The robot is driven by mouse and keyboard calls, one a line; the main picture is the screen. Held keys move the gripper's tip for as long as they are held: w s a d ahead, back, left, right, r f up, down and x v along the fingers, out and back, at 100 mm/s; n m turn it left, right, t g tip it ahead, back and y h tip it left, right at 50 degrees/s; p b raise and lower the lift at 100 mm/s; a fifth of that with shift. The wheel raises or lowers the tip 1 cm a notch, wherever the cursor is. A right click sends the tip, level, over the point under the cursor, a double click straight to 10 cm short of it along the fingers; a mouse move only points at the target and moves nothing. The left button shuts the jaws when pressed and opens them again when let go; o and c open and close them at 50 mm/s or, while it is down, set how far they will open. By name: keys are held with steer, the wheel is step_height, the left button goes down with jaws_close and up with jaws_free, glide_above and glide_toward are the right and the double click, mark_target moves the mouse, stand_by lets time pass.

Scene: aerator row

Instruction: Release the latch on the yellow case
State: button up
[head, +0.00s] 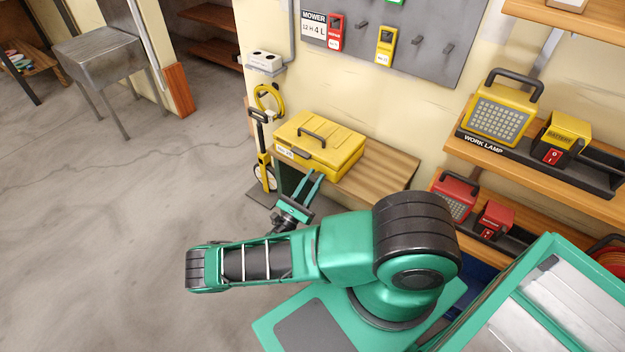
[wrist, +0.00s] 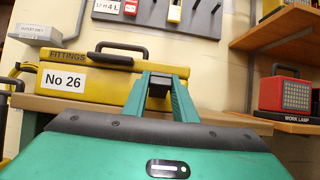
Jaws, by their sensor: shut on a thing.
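The yellow case (head: 338,140) sits closed on a wooden bench against the wall, with a dark handle on its lid. In the wrist view the case (wrist: 105,88) shows a "FITTINGS" marking and a "No 26" label. My gripper (head: 315,176) reaches the front of the case from below. In the wrist view my gripper (wrist: 160,84) has its two green fingers closed on a small dark latch (wrist: 158,89) at the case's front. The latch's lower part is hidden between the fingers.
The wooden bench (head: 385,178) has bare room right of the case. A yellow-and-black wheeled tool (head: 263,155) stands left of the bench. Shelves with a yellow work lamp (head: 500,108) and a red lamp (head: 453,197) are at the right. A pegboard (head: 425,40) hangs above.

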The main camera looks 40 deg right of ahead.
mark_target(313, 176)
steer(key=shift+f, duration=0.1)
stand_by(0.3)
steer(key=o, duration=1)
steer(key=shift+o, duration=0.2)
step_height(313, 176, up, 4)
steer(key=shift+f, duration=0.1)
steer(key=s+a+r, duration=0.3)
steer(key=a+r, duration=0.4)
steer(key=a, duration=0.4)
steer(key=shift+a, duration=0.15)
steer(key=shift+r, duration=0.1)
